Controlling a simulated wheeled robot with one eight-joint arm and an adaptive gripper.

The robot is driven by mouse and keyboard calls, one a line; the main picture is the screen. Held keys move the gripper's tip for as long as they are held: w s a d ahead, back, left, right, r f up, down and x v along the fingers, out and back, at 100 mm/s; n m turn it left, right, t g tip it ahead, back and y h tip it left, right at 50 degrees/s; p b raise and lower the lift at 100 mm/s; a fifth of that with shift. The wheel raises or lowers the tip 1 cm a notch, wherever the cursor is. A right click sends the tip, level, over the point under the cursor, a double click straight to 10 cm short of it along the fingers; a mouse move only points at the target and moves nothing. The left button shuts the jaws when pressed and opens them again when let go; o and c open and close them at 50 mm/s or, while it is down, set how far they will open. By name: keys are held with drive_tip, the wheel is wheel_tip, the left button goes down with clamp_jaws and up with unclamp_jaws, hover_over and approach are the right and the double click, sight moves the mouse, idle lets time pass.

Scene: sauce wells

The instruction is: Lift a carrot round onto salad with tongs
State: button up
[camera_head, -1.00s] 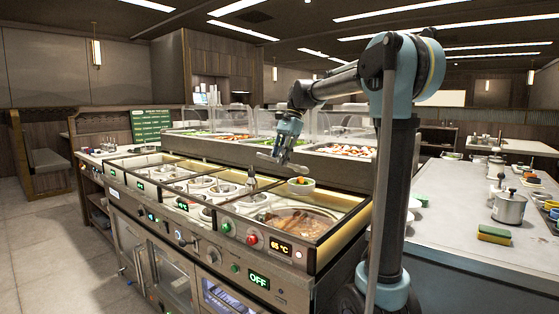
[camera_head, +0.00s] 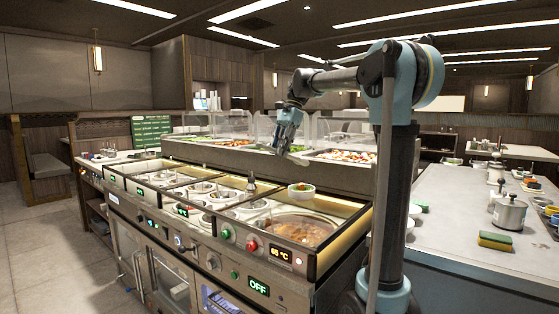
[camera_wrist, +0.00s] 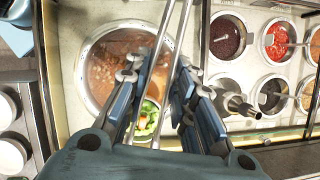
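My gripper (camera_wrist: 168,80) is closed around steel tongs (camera_wrist: 180,40), whose two bars run between its fingers in the wrist view. In the head view my gripper (camera_head: 288,132) is above the counter, and the tongs (camera_head: 297,157) show only as a small pale shape below it. A small bowl of green salad (camera_head: 301,189) stands at the back right of the counter, below my gripper. The salad (camera_wrist: 150,112) also shows between the fingers in the wrist view, partly hidden. An orange patch (camera_wrist: 143,124) shows there; I cannot tell whether it is the carrot round or whether the tongs touch it.
A large round pan of brown sauce (camera_head: 300,229) is sunk in the counter in front of the bowl. Smaller sauce wells (camera_wrist: 227,36) with ladles lie beside it. A glass-screened food bar (camera_head: 235,140) stands behind. A side table (camera_head: 460,205) is at right.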

drive_tip(key=shift+r, duration=2.25)
